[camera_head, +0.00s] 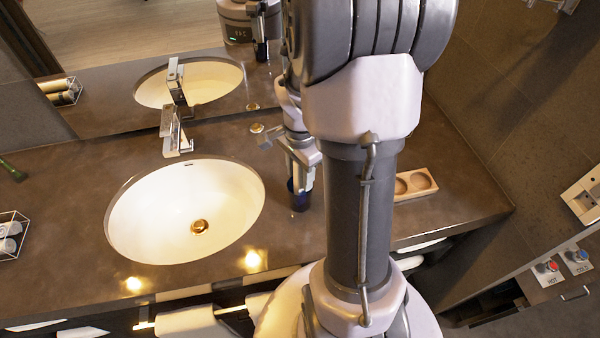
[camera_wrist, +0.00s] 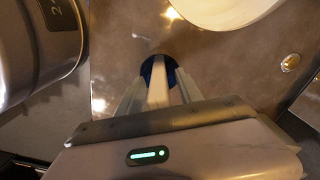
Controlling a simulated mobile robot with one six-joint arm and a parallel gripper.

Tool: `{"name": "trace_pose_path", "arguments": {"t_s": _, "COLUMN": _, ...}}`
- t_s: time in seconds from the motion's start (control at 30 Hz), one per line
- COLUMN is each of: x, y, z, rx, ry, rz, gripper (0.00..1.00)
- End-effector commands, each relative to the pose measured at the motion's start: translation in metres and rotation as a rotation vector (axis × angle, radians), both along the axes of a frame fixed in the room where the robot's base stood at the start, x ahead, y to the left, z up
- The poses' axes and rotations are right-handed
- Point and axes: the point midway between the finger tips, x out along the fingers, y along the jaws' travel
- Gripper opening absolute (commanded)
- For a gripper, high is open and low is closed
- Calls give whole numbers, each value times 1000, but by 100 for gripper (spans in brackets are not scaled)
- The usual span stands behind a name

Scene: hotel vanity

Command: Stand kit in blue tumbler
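The blue tumbler (camera_head: 299,200) stands on the brown counter, right of the sink. In the wrist view the dark blue tumbler (camera_wrist: 147,69) shows beyond my fingertips. The kit, a slim pale piece (camera_wrist: 158,92), runs between my two fingers, and its far end is over or inside the tumbler; its base is hidden. My gripper (camera_head: 302,172) points down right above the tumbler. In the wrist view my gripper (camera_wrist: 160,82) has a finger on each side of the kit, with narrow gaps showing, so it looks open around it.
The white sink (camera_head: 165,215) with its faucet (camera_head: 174,130) lies to the left. A wooden holder with round recesses (camera_head: 418,197) is to the right. A wire basket of rolled items (camera_head: 10,240) sits at the far left. A mirror runs along the back.

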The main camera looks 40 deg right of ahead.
Motion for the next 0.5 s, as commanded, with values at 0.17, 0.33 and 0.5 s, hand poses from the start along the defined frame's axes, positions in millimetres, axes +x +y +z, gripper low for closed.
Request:
{"name": "trace_pose_path", "arguments": {"t_s": 0.17, "x": 0, "y": 0, "z": 0, "rx": 0, "ry": 0, "rz": 0, "gripper": 44}}
{"name": "trace_pose_path", "arguments": {"t_s": 0.33, "x": 0, "y": 0, "z": 6, "rx": -1, "ry": -1, "rz": 0, "gripper": 44}}
{"name": "trace_pose_path", "arguments": {"t_s": 0.5, "x": 1, "y": -1, "z": 48, "rx": -3, "ry": -4, "rz": 0, "gripper": 44}}
